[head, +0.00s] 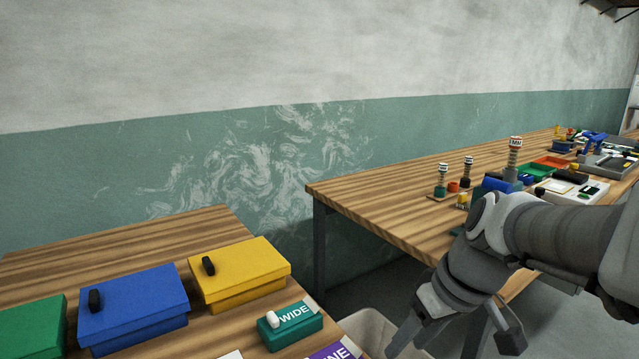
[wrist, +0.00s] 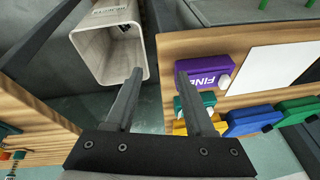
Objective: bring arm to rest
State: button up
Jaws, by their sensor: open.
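My arm reaches in from the right side of the head view, bent downward at the wrist. My gripper (head: 455,338) hangs over the gap between the two wooden tables, its fingers spread apart. In the wrist view my gripper (wrist: 159,78) is open, with nothing between its fingers. A pale bin (head: 372,326) stands below in the gap; it also shows in the wrist view (wrist: 107,42), beyond the left finger. A purple block marked FINE (wrist: 203,75) lies on the table by the right finger; I cannot tell any contact.
The near table holds a green WIDE block (head: 290,330) and lidded yellow (head: 238,292), blue (head: 135,312) and green (head: 32,325) boxes. The right table (head: 385,200) carries stacked posts (head: 513,160), trays and tools behind my arm. Its near left end is clear.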

jog(key=s+r+m+t+h, duration=0.3)
jog(key=s+m, duration=0.2)
jog(key=s, duration=0.5)
notch_tip(320, 180, up, 19)
jog(key=p, duration=1.9)
jog(key=shift+w+d+f, duration=0.15)
jog(key=shift+w+d, duration=0.1)
jog(key=shift+d, duration=0.1)
